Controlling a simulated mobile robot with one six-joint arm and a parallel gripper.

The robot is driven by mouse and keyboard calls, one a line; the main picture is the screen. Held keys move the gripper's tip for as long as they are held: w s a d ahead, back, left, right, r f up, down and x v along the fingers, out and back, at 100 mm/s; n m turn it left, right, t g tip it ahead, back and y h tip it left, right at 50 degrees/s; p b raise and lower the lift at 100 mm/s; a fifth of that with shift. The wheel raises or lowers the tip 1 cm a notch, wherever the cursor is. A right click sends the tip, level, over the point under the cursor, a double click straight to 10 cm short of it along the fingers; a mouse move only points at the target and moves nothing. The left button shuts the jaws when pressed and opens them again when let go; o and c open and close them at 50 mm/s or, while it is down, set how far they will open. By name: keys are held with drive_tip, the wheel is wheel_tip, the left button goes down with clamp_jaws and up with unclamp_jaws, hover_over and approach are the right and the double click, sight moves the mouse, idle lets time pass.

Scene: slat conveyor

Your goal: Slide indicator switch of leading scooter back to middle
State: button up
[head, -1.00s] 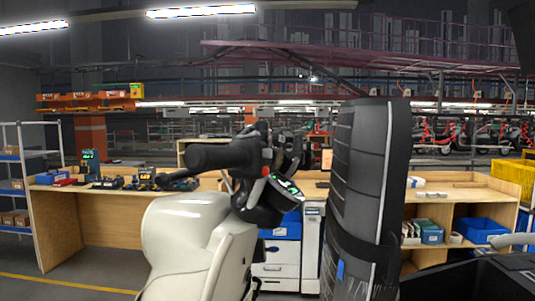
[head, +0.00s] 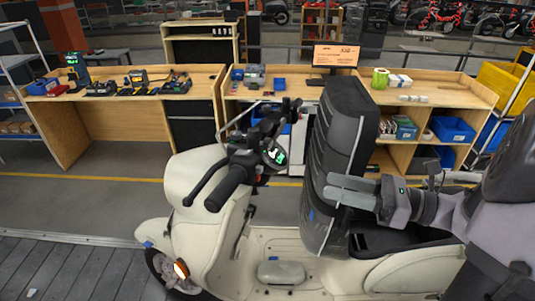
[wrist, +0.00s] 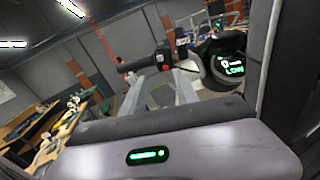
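A cream scooter (head: 205,230) stands on the grey slats. Its handlebar has a black left grip (head: 228,188) and a display (head: 274,154) lit green. In the wrist view the left grip (wrist: 135,65) lies ahead, with a switch housing (wrist: 163,62) bearing a red button. The display (wrist: 229,66) reads "LOW". The indicator switch is too small to make out its position. An orange front lamp (head: 181,269) glows. My gripper (head: 335,189) is open and empty, beside the tall black padded piece and apart from the handlebar. Its fingers (wrist: 158,95) show apart in the wrist view.
A workbench (head: 115,95) with tools and a shelf bench with a blue bin (head: 452,130) stand behind. The floor between them and the scooter is clear.

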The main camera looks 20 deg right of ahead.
sight(262, 169)
drive_tip(key=p+x, duration=0.3)
drive_tip(key=x, duration=1.1)
drive_tip(key=shift+w+a+f, duration=0.1)
drive_tip(key=shift+a, duration=0.15)
